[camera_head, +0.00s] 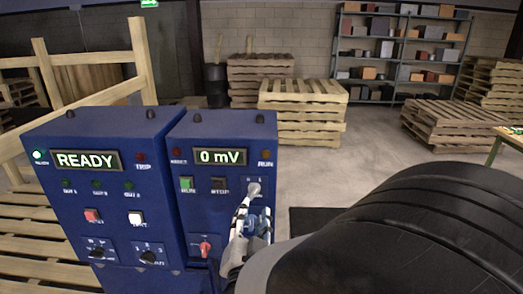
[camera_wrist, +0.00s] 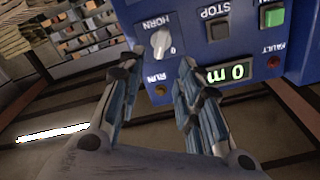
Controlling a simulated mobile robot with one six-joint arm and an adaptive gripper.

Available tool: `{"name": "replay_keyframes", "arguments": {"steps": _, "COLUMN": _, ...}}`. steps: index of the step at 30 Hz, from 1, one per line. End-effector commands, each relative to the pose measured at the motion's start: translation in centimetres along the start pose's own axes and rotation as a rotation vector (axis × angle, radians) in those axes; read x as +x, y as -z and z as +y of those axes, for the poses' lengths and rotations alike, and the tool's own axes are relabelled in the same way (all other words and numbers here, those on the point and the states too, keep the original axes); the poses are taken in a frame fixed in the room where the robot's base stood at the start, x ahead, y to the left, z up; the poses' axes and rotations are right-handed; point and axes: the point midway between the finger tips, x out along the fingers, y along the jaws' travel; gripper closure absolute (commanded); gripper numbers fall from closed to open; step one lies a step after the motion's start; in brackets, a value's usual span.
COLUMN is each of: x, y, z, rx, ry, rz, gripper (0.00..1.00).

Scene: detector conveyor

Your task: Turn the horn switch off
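The horn switch is a light grey rotary knob (camera_wrist: 161,43) on the blue control box, with HORN printed beside it, upside down in the wrist view. In the head view the knob (camera_head: 254,188) shows at the right of the box's face, just above my gripper (camera_head: 254,210). In the wrist view my gripper (camera_wrist: 157,68) is open and empty, its two fingers apart. The knob lies beyond the gap between the fingertips. I cannot tell whether either finger touches it. Part of the panel is hidden behind my gripper and arm.
The right box (camera_head: 222,133) has a 0 mV display (camera_head: 219,156), a green button (camera_head: 186,184), a dark STOP button (camera_head: 218,184) and a red switch (camera_head: 206,247). The left box (camera_head: 110,125) reads READY. Pallets (camera_head: 303,110) and shelves (camera_head: 400,50) stand far behind.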

Motion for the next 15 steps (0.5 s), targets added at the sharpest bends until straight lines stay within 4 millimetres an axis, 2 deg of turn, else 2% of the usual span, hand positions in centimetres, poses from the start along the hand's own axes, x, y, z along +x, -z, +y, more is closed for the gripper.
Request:
{"name": "replay_keyframes", "arguments": {"steps": 9, "x": 6.1, "y": -0.1, "z": 0.2, "rx": 0.001, "ry": -0.003, "rz": 0.001, "gripper": 0.68}}
{"name": "replay_keyframes", "arguments": {"steps": 15, "x": 8.3, "y": -0.1, "z": 0.1, "rx": 0.002, "ry": 0.0, "rz": 0.0, "gripper": 0.68}}
